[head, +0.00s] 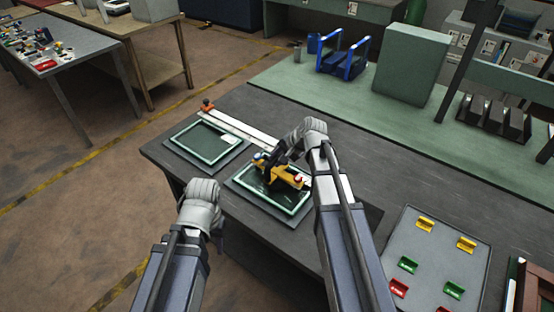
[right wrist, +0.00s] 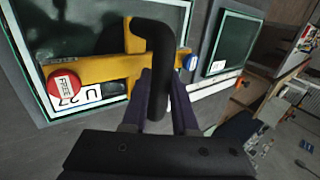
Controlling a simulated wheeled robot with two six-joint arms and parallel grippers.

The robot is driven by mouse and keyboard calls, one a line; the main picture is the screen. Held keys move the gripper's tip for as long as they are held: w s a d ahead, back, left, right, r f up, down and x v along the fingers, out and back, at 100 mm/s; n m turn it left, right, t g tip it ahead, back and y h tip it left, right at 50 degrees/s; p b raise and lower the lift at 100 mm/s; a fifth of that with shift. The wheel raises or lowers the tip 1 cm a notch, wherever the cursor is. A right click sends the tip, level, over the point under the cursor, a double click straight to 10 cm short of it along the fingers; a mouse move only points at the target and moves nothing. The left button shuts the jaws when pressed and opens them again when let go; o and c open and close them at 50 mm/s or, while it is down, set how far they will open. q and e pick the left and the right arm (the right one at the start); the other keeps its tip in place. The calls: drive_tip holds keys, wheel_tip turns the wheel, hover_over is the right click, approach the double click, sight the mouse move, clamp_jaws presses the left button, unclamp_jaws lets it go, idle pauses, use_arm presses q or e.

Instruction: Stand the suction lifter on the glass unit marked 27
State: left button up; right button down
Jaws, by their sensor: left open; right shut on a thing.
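The suction lifter (head: 292,179), yellow with a black handle and a red cap, is over the nearer-right glass unit (head: 291,210). In the right wrist view the lifter (right wrist: 95,70) lies across this glass unit (right wrist: 38,109), whose partly covered label reads like "U 27". The red cap reads "FREE". I cannot tell whether the lifter's pads touch the glass. My right gripper (right wrist: 158,100) is shut on the lifter's black handle (right wrist: 155,40). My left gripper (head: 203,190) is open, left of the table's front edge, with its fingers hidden.
A second glass unit (head: 205,143) lies to the left on the dark table (head: 400,180). A white rail (head: 240,130) runs behind both units. A grey tray (head: 432,268) with coloured clips is at right.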

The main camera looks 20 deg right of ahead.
drive_tip(key=c, duration=0.6)
unclamp_jaws()
drive_tip(key=p+v, duration=0.6)
drive_tip(key=v, duration=0.1)
drive_tip(key=shift+r, duration=0.35)
drive_tip(key=shift+s+d, duration=0.15)
